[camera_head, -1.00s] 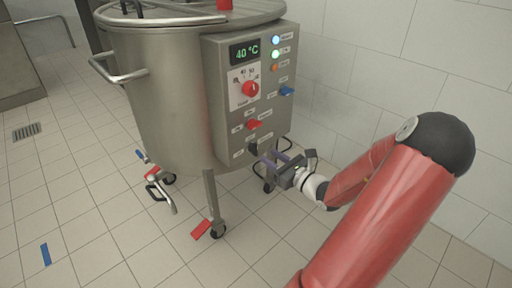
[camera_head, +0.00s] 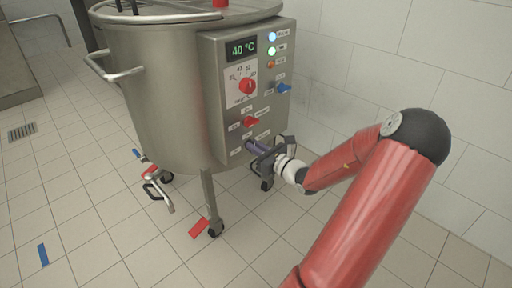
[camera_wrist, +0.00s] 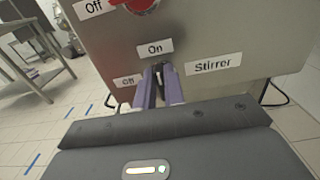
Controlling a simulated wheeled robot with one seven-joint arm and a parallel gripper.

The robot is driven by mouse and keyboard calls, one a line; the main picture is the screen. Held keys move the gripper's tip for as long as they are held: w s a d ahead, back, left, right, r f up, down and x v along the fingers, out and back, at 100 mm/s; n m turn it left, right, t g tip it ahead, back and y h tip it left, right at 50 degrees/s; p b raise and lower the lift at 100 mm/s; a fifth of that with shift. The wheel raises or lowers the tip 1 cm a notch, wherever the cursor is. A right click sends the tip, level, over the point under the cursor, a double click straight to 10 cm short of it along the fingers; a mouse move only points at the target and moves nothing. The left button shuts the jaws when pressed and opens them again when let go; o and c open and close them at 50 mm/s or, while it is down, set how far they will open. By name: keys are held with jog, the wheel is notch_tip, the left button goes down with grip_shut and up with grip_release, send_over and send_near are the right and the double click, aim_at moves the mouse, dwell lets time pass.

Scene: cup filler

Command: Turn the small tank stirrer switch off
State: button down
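The stirrer switch (camera_wrist: 158,69) is a small black knob low on the tank's control panel. In the wrist view, its "On" label (camera_wrist: 155,47) is just above it, its "Off" label (camera_wrist: 128,82) to the left and the "Stirrer" label (camera_wrist: 214,64) to the right. The knob points up, toward "On". My gripper (camera_wrist: 162,78) has its two purple fingers close together around the knob, which they partly hide. In the head view, my gripper (camera_head: 253,147) reaches the panel's lower part and covers the switch.
The steel tank (camera_head: 165,95) stands on wheeled legs. Above the switch, the panel (camera_head: 212,75) carries a red knob (camera_head: 251,122), a red dial (camera_head: 247,87), a blue knob (camera_head: 284,88), lights and a 40 °C display. A tiled wall is behind; open floor lies left.

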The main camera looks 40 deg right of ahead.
jog(key=shift+n, duration=0.4)
jog(key=shift+a+f+n+b, duration=0.2)
jog(key=shift+n+b, duration=2)
jog(key=shift+n, duration=0.65)
jog(key=shift+a+f+n+b, duration=0.2)
jog(key=shift+n+b, duration=1.95)
jog(key=shift+n, duration=0.75)
jog(key=shift+a+f+n+b, duration=0.2)
jog(key=shift+n+b, duration=2)
jog(key=shift+n, duration=0.65)
jog(key=c, duration=1.5)
grip_release()
